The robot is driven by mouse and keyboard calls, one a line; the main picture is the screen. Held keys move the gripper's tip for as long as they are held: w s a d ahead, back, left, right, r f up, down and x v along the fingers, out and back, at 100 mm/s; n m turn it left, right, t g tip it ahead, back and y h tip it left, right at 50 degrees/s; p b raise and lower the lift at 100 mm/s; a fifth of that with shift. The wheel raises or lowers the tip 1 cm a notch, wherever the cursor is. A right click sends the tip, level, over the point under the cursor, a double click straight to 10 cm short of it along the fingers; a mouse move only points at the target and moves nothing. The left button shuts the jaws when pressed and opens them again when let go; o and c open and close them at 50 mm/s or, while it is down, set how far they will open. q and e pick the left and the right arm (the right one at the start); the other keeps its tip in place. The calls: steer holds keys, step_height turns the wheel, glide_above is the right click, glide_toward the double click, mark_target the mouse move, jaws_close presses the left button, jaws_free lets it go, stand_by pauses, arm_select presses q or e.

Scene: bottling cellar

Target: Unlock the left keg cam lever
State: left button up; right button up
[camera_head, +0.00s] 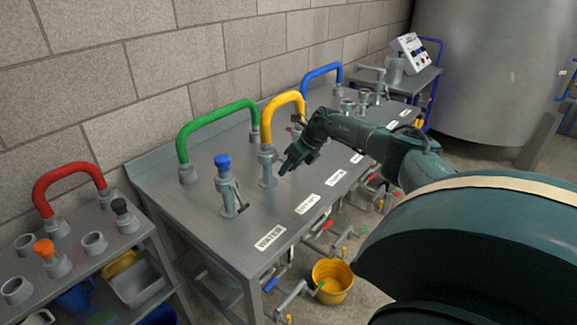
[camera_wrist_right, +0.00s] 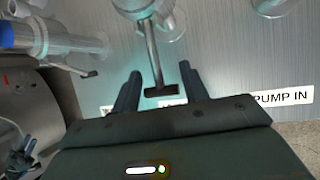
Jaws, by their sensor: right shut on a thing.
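The metal coupling (camera_head: 267,168) at the near end of the yellow hose stands upright on the steel bench. My right gripper (camera_head: 288,164) is low beside it, on its right. In the right wrist view, a thin cam lever (camera_wrist_right: 153,62) with a short dark crossbar end comes down from a coupling (camera_wrist_right: 133,6) at the top. In the head view my own gripper and the small scale hide most of this lever. My left gripper is not recognisable in either view.
Left of the yellow hose stand a blue-capped fitting (camera_head: 228,190) with its own lever and a green hose (camera_head: 210,122). A blue hose (camera_head: 322,74) is farther back. A red hose (camera_head: 68,182) sits on the lower left table. A yellow bucket (camera_head: 333,278) is on the floor.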

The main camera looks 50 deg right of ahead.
steer(key=shift+d+r+g+b, duration=0.3)
steer(key=shift+r+g+b, duration=0.5)
steer(key=shift+g, duration=0.2)
steer(key=o, duration=1.3)
steer(key=shift+f, duration=0.1)
steer(key=shift+c, duration=0.2)
steer(key=shift+o, duration=0.3)
steer(key=shift+a, duration=0.1)
steer(key=v, duration=1.3)
steer(key=shift+w+a, duration=0.15)
